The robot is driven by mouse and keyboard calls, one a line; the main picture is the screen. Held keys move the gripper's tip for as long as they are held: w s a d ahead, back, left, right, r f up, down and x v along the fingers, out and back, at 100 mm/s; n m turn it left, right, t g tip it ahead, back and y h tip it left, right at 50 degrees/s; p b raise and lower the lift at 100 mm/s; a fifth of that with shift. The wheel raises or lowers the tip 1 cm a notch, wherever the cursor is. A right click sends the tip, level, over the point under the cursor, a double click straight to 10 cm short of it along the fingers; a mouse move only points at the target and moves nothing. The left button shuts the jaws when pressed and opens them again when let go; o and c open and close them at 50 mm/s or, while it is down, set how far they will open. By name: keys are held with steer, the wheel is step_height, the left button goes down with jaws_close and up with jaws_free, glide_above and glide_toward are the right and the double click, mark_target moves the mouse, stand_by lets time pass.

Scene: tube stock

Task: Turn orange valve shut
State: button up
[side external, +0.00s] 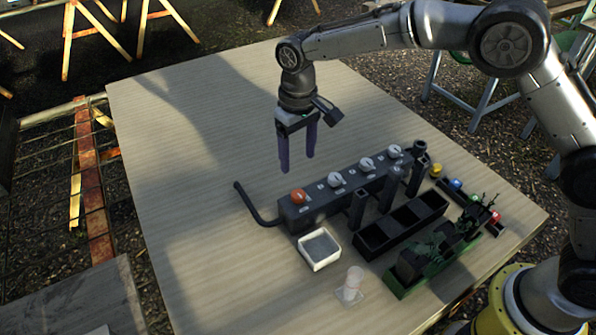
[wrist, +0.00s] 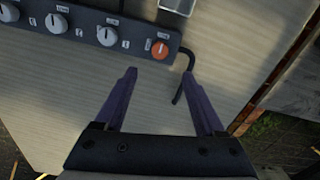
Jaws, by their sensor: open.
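The orange valve (side external: 298,196) is a round knob at the left end of a dark grey manifold block (side external: 316,207) in the side view. In the wrist view the orange valve (wrist: 160,48) is at the end of the block, near the top centre. White knobs (side external: 335,180) sit in a row along the same block. My gripper (side external: 298,164) is open and empty, pointing down above the table, behind the block and apart from the valve. Its two purple fingers (wrist: 157,98) show in the wrist view, with the valve beyond their tips.
A black bent pipe (side external: 255,207) sticks out from the block's valve end. A white square tray (side external: 320,249), a black bin (side external: 402,226), a green rack (side external: 433,260) and a clear small stand (side external: 350,285) are in front. The table behind the block is clear.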

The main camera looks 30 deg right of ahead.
steer(key=shift+r, duration=1.4)
steer(key=shift+d, duration=0.1)
